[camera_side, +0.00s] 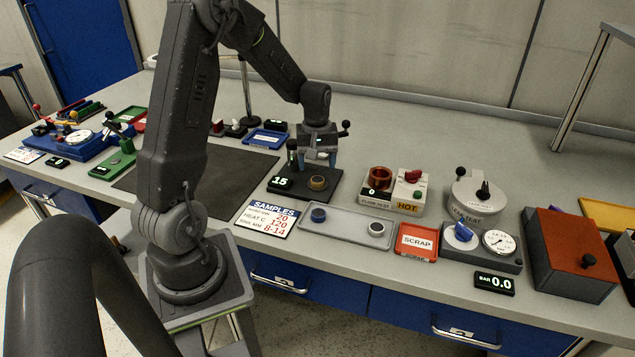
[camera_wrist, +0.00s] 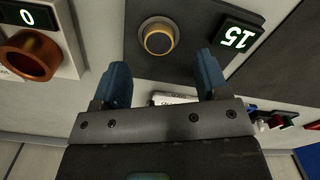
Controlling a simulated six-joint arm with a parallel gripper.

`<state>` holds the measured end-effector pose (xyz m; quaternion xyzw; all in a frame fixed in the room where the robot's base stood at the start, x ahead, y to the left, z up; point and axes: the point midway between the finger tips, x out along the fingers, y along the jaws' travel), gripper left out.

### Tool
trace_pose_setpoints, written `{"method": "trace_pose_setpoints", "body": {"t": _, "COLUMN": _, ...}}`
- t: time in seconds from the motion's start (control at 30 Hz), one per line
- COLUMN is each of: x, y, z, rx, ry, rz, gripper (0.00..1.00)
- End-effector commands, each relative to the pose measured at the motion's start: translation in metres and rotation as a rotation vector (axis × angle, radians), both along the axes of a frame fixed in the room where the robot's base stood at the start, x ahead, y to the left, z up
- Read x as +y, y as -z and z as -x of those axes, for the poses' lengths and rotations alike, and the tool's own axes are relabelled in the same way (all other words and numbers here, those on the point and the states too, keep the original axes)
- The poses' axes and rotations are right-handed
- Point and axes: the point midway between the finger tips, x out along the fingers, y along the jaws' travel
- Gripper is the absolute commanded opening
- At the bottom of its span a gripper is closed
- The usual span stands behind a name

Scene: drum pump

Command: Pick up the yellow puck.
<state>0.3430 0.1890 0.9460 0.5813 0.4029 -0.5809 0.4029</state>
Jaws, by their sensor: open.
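The yellow puck (camera_side: 317,183) sits on a dark plate (camera_side: 296,192) with a small display reading 15. In the wrist view the puck (camera_wrist: 158,38) shows as a round piece with a yellow band and a dark grey top. My gripper (camera_side: 318,163) is open and empty, just above and slightly behind the puck in the side view. In the wrist view its two blue fingers (camera_wrist: 163,72) are spread apart, and the puck lies beyond their tips, roughly centred between them. The fingers do not appear to touch it.
A copper ring on the flow-test box (camera_side: 380,177) stands to the right. A grey tray (camera_side: 345,232) in front holds a blue puck (camera_side: 318,215) and a dark, light-rimmed puck (camera_side: 376,228). A red scrap tray (camera_side: 416,242) is beside it. A black mat (camera_side: 215,172) lies clear to the left.

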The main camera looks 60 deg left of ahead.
Motion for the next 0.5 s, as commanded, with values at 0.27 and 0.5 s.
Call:
{"method": "trace_pose_setpoints", "body": {"t": 0.27, "x": 0.002, "y": 0.035, "z": -0.002, "rx": 0.005, "ry": 0.001, "rz": 0.004, "gripper": 0.68}}
{"method": "trace_pose_setpoints", "body": {"t": 0.5, "x": 0.002, "y": 0.052, "z": -0.003, "rx": 0.001, "ry": 0.001, "rz": 0.002, "gripper": 0.68}}
